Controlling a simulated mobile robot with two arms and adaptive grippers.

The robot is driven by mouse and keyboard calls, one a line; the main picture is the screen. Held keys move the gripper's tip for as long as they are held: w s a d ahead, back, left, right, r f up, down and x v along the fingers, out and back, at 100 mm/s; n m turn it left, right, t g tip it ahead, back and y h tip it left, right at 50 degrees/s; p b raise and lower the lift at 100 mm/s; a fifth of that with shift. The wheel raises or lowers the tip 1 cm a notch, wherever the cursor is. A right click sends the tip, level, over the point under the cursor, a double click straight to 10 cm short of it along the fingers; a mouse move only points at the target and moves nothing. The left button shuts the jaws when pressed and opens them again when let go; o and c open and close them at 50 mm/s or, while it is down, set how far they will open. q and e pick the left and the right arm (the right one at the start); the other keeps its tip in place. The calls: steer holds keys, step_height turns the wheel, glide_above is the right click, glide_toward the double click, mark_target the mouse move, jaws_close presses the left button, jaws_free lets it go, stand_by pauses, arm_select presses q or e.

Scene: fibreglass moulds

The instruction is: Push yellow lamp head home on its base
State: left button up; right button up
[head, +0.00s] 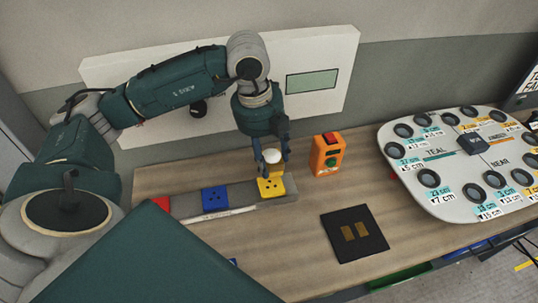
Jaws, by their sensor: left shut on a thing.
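The yellow base (271,187) is a square block with dark holes on top, at the right end of a grey strip (238,193). A white rounded piece (272,156), perhaps the lamp head, sits between the fingers of my left gripper (272,168), directly over the yellow base. The gripper points down and is shut on this piece. I cannot tell whether the piece touches the base or is just above it. No yellow shows clearly on the piece itself. My right gripper is out of the picture.
A blue base (215,199) and a partly hidden red one (161,203) share the strip. A black pad (354,234) lies in front. A white board with round holes (440,205) is at right.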

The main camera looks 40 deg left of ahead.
mark_target(265, 155)
arm_select(q)
steer(key=shift+f+b, duration=1.75)
steer(key=shift+f, duration=1.05)
steer(key=shift+b, duration=0.5)
steer(key=shift+f+b, duration=0.6)
steer(key=o, duration=1.1)
steer(key=r, duration=0.4)
steer(key=s+r, duration=0.1)
steer(key=r, duration=0.3)
steer(key=a+r, duration=0.1)
steer(key=r, duration=0.3)
steer(key=shift+s, duration=0.2)
steer(key=shift+a, duration=0.1)
